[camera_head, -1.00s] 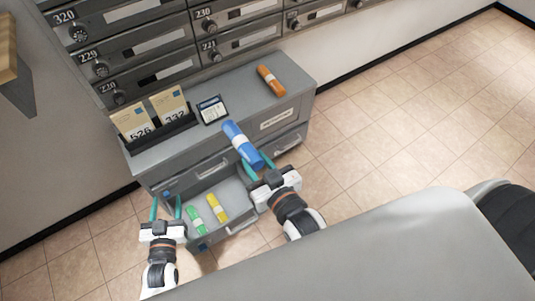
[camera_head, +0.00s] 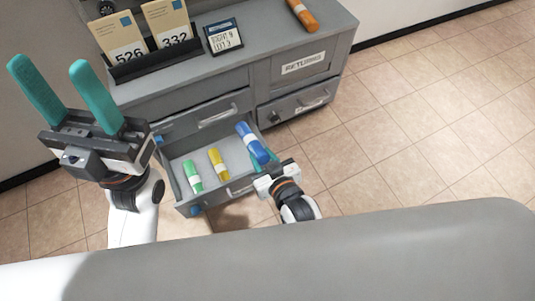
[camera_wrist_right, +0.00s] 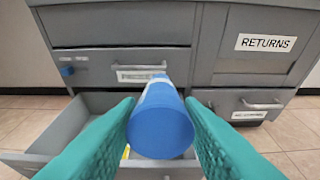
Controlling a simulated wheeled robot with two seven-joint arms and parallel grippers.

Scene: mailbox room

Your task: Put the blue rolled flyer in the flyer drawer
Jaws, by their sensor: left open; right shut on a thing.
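The blue rolled flyer (camera_head: 252,143) has a white band. My right gripper (camera_head: 263,164) is shut on its near end and holds it over the right part of the open drawer (camera_head: 231,157). In the right wrist view the blue flyer (camera_wrist_right: 160,118) sits between the teal fingers, its end toward the camera. A green roll (camera_head: 192,176) and a yellow roll (camera_head: 218,163) lie in the drawer. Whether the blue flyer touches the drawer floor I cannot tell. My left gripper (camera_head: 66,92) is open and empty, raised at the left.
An orange roll (camera_head: 302,14) lies on the cabinet top near a holder with two cards (camera_head: 165,38) and a small sign (camera_head: 224,37). The returns panel (camera_head: 303,63) and a closed lower drawer (camera_head: 299,101) are right of the open drawer. The tiled floor at right is clear.

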